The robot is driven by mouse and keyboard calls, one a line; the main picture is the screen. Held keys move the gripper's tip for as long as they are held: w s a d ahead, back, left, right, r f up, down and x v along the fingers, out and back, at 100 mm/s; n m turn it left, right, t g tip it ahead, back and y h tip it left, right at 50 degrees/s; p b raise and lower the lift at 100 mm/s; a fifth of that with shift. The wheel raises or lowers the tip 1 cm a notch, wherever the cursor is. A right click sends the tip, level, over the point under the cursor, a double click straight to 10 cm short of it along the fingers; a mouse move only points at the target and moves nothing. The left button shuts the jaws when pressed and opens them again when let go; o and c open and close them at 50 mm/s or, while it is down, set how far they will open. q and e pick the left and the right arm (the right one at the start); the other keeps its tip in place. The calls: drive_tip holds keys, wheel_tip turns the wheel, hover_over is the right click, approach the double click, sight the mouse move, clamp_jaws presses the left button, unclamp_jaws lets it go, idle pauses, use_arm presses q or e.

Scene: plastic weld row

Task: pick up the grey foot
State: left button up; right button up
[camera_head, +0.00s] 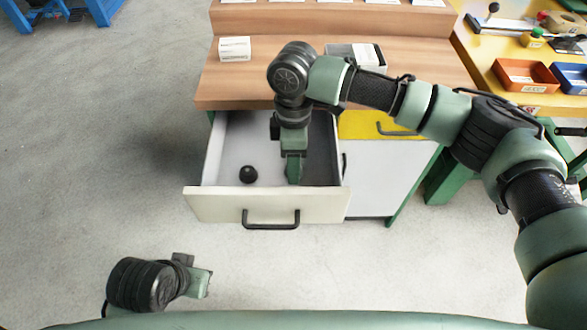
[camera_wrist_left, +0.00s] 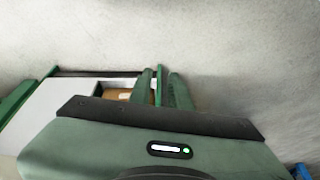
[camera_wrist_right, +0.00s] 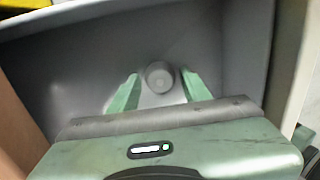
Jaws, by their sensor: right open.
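The grey foot (camera_wrist_right: 159,77) is a small round grey piece on the drawer floor in the right wrist view. My right gripper (camera_wrist_right: 161,88) is open, with one finger on each side of it; whether they touch it I cannot tell. In the head view my right gripper (camera_head: 293,170) points down into the open drawer (camera_head: 215,205) and the grey foot is not visible, likely hidden behind it. My left gripper (camera_head: 203,284) is low at the front left, away from the drawer.
A black round piece (camera_head: 248,174) lies in the drawer, left of my right gripper. The drawer walls stand close around the gripper. A wooden bench top (camera_head: 235,75) with a white box (camera_head: 235,49) is behind. Clear floor lies to the left.

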clamp_jaws()
drive_tip(key=shift+r, duration=0.15)
